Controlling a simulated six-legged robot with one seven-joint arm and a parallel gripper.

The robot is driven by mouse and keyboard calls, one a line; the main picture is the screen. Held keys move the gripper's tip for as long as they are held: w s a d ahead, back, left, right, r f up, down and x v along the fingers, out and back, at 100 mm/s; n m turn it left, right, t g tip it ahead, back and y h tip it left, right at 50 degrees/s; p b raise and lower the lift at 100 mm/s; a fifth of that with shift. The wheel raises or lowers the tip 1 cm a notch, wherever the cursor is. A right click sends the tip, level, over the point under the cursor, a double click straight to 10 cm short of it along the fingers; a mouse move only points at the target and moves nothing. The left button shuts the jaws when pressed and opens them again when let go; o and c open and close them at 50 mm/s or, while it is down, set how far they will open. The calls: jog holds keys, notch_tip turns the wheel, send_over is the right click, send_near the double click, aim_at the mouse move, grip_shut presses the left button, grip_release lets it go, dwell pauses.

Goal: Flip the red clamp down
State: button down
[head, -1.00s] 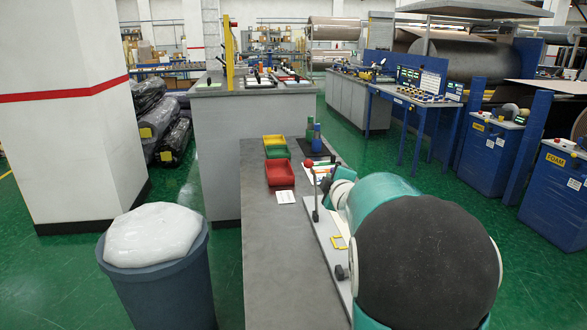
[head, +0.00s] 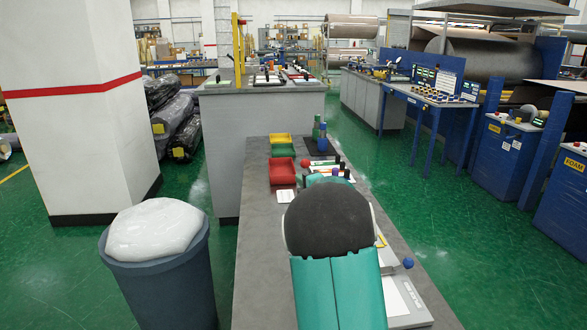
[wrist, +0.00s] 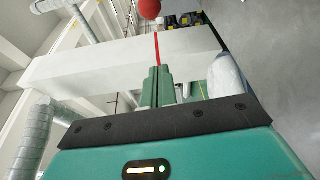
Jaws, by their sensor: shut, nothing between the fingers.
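The red clamp shows in the wrist view only as its round red knob (wrist: 150,9) at the top edge. In the head view my gripper is mostly hidden behind my dark, rounded arm joint.
A blue knob (head: 408,262) stands right of my arm on the grey bench (head: 262,245). Red (head: 282,172), green (head: 284,150) and yellow (head: 281,139) bins lie farther back. A bin with a white bag (head: 155,230) and a white pillar (head: 75,60) stand left.

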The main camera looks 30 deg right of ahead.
jog(key=w+d, duration=0.4)
jog(key=w, duration=0.4)
jog(key=shift+d, duration=0.3)
dwell(0.6)
jog(key=shift+w, duration=0.1)
jog(key=shift+d, duration=0.1)
